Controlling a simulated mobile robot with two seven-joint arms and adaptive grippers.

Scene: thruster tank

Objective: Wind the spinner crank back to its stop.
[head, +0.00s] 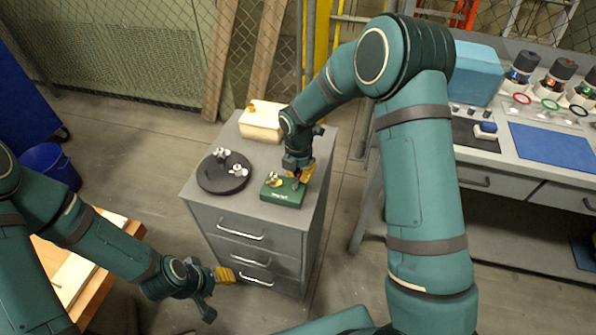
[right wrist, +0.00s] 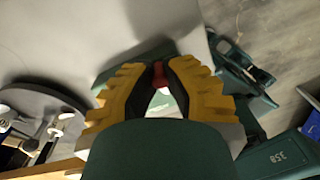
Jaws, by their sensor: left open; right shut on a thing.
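The green spinner box (head: 287,199) stands on top of a grey drawer cabinet, with a small brass and white fitting (head: 273,180) on its left part. My right gripper (head: 299,178) reaches down from above to the right end of this box. In the right wrist view its yellow-padded fingers (right wrist: 158,82) are shut on a small red piece (right wrist: 160,70), which looks like the crank's knob. The crank arm is mostly hidden by the fingers. My left gripper (head: 217,288) is open and empty, low in front of the cabinet, away from the box.
A black round plate (head: 215,185) with white fittings sits left of the green box on the cabinet (head: 225,222). A cream box (head: 262,125) stands behind. A workbench (head: 520,130) with a blue mat is at right, a wooden table (head: 100,275) at lower left.

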